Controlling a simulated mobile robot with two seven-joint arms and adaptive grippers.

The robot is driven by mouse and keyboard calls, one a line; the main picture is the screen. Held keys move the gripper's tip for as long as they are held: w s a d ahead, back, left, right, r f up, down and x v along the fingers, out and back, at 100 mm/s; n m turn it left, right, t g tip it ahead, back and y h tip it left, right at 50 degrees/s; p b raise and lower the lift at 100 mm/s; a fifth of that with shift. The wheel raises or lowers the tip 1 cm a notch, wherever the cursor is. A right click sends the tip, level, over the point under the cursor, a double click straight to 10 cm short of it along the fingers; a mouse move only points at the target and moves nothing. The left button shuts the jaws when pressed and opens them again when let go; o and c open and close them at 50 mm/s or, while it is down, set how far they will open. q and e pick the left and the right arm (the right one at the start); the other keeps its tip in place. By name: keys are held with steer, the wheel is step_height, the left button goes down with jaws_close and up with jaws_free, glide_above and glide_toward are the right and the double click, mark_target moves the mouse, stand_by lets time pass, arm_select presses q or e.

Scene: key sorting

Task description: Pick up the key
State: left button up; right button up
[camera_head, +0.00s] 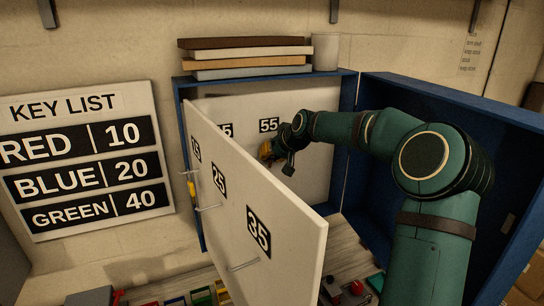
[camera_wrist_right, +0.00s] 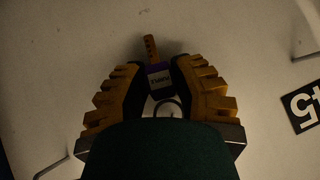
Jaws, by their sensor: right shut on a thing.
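The key shows in the right wrist view as an orange-brown shaft (camera_wrist_right: 150,47) with a purple tag (camera_wrist_right: 159,76) bearing a white label. A dark ring (camera_wrist_right: 168,107) shows below the tag. My right gripper (camera_wrist_right: 157,72) is shut on the key, with a yellow ribbed finger on each side of the tag. In the head view my right gripper (camera_head: 267,151) is inside the cabinet, just left of and below the 55 label (camera_head: 269,125). The key is too small there to make out. My left gripper is not in view.
The white numbered door panel (camera_head: 265,220) stands open with hooks, left of my right arm. A yellow item (camera_head: 191,188) hangs on it. The blue cabinet door (camera_head: 460,115) is behind my right arm. A key list (camera_head: 85,160) is on the wall. Several coloured items lie below.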

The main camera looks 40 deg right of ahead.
steer(key=shift+r, duration=0.75)
steer(key=s+a+b, duration=0.1)
steer(key=s, duration=0.4)
steer(key=s+a+b, duration=0.2)
steer(key=s, duration=0.3)
steer(key=s+a+b, duration=0.1)
steer(key=s+a, duration=0.1)
steer(key=s, duration=0.4)
steer(key=shift+a+f, duration=0.1)
steer(key=shift+f, duration=0.05)
jaws_close()
steer(key=shift+s+a, duration=0.2)
steer(key=shift+s, duration=0.4)
